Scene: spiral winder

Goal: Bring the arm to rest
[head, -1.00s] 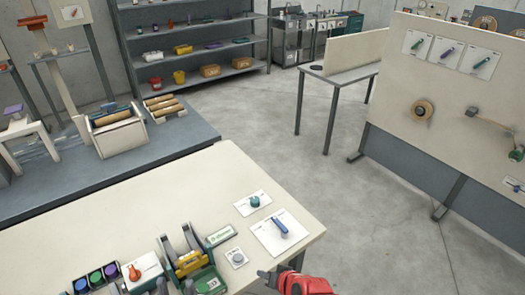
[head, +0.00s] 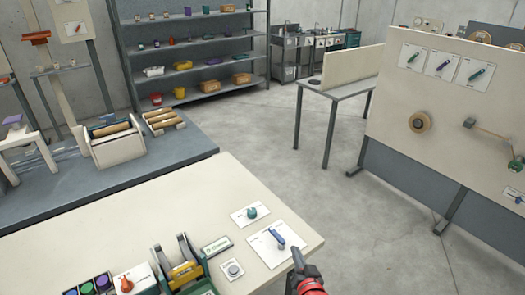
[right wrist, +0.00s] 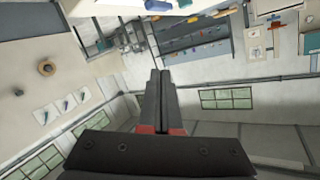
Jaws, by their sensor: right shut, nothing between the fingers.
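My right gripper (head: 297,256) is at the bottom of the head view, by the near right edge of the cream table, its dark fingers pointing up. In the right wrist view its two fingers (right wrist: 161,75) lie together, shut, with nothing held. The fingers are apart from the blue-handled object (head: 277,237), which lies on a white card (head: 262,252) just left of them in the head view. My left gripper is not in view.
The cream table (head: 150,210) carries a green and yellow winder (head: 184,270), a white button box (head: 232,269), a teal knob (head: 251,212) and a tray of coloured caps (head: 88,287). The floor beyond the table is clear.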

